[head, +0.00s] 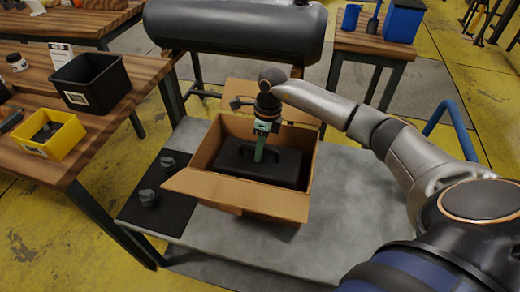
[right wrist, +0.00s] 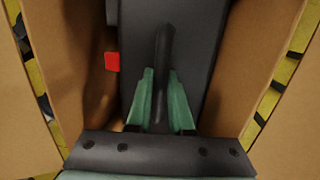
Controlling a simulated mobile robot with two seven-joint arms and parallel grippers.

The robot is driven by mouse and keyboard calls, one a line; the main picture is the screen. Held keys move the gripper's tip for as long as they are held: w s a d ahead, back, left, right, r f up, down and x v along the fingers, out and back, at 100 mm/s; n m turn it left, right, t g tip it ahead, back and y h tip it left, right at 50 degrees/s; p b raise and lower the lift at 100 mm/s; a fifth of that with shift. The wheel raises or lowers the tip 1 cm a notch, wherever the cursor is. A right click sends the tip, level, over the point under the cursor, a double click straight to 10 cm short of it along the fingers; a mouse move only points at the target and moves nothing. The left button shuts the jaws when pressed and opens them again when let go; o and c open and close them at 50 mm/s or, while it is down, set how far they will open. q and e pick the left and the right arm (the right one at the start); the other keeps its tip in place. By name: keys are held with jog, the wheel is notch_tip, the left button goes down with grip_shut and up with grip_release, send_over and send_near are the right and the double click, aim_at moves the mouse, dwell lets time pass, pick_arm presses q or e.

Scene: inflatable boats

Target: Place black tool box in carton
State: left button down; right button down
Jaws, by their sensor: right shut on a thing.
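The black tool box (head: 232,159) is inside the open carton (head: 240,199) in the head view, below the level of the flaps. My right gripper (head: 259,154) reaches down into the carton with its green fingers at the box's handle. In the right wrist view the green fingers (right wrist: 160,105) are shut on the dark handle, with the tool box (right wrist: 203,50) beneath and carton walls (right wrist: 270,60) at both sides. Whether the box touches the carton floor is hidden. My left gripper is not in view.
The carton stands on a grey table (head: 250,243), beside a black mat (head: 165,195) with dark knobs. A wooden bench at left holds a black bin (head: 90,83) and a yellow bin (head: 45,137). A large dark cylinder (head: 235,32) lies behind. The table front is clear.

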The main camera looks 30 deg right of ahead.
jog(key=c, duration=0.8)
grip_release()
jog(key=shift+r, duration=0.1)
jog(key=r, duration=0.4)
jog(key=d+r, duration=0.1)
jog(key=r, duration=0.3)
jog(key=d+r, duration=0.1)
jog(key=r, duration=0.2)
jog(key=shift+w+r+p, duration=0.1)
jog(key=shift+r+p, duration=0.25)
jog(key=shift+r, duration=0.05)
